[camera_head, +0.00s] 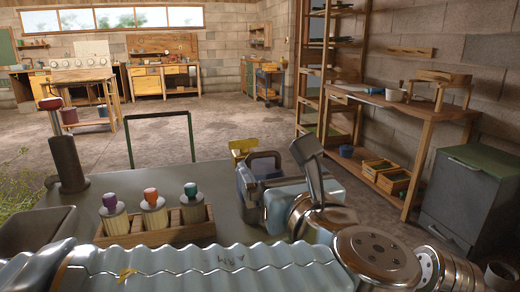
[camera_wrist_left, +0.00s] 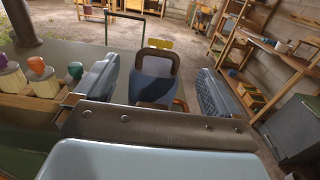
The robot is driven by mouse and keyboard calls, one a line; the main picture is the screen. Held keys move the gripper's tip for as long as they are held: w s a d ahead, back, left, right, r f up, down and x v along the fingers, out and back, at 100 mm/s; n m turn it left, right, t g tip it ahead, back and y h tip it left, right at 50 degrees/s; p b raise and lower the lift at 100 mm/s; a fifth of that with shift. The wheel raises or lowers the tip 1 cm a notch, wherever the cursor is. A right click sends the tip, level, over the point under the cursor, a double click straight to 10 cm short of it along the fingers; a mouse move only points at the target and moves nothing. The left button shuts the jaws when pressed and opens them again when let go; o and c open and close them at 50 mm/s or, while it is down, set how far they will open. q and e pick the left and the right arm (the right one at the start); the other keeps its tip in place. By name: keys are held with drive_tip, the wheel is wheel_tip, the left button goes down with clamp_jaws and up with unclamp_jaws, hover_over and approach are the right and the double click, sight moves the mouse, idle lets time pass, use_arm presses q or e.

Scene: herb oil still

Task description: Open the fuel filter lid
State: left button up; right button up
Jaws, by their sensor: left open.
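A blue-grey body with a dark loop handle (camera_head: 264,160), seemingly the fuel filter and its lid, stands at the bench's far edge. The handle also shows upright between my fingers in the left wrist view (camera_wrist_left: 159,57). I cannot make out a lid seam or tell whether the lid is raised. My left gripper (camera_head: 279,174) is open, its two blue-grey fingers spread left and right of the handle. It also shows in the left wrist view (camera_wrist_left: 157,88), with visible gaps to the handle. The lower part of the body is hidden behind my gripper. My right gripper is not in view.
A wooden rack (camera_head: 199,228) with several capped bottles stands to the left. A dark cylinder with a red-topped post (camera_head: 67,160) and a grey tub (camera_head: 38,229) are farther left. A yellow piece (camera_head: 242,146) sits just behind the handle. Wooden shelving (camera_head: 395,140) stands at right.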

sight(264, 155)
use_arm(q)
drive_tip(key=x, duration=0.9)
drive_tip(key=shift+w+p, duration=0.1)
drive_tip(key=shift+p, duration=0.3)
